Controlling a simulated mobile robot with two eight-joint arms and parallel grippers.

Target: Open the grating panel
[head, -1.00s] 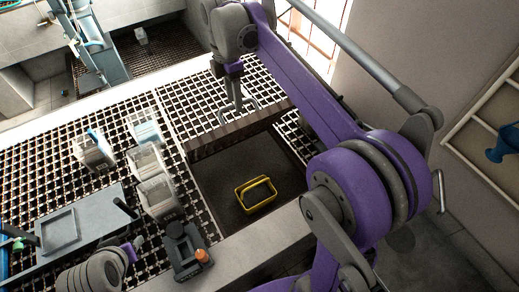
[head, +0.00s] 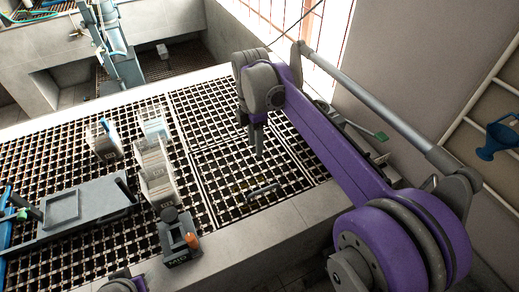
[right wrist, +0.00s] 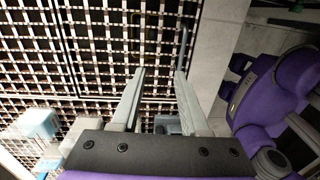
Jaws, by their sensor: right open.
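The grating panel (head: 228,168) lies flat and shut in the grated bench top, level with the grating around it. Its grey bar handle (head: 263,190) stands up near the front edge. My right gripper (head: 257,152) is open and empty above the panel, behind the handle in the head view. In the right wrist view its two fingers (right wrist: 160,98) are apart, with grating below them. A grey bar that looks like the handle (right wrist: 183,48) shows beyond the right finger. The left gripper's fingers are not in view; only a piece of my left arm shows at the bottom edge.
Several clear containers (head: 155,172) stand on the grating left of the panel. A dark grey device (head: 177,238) with an orange knob sits at its front left. A grey tray (head: 85,215) lies further left. A wall with a window closes off the right.

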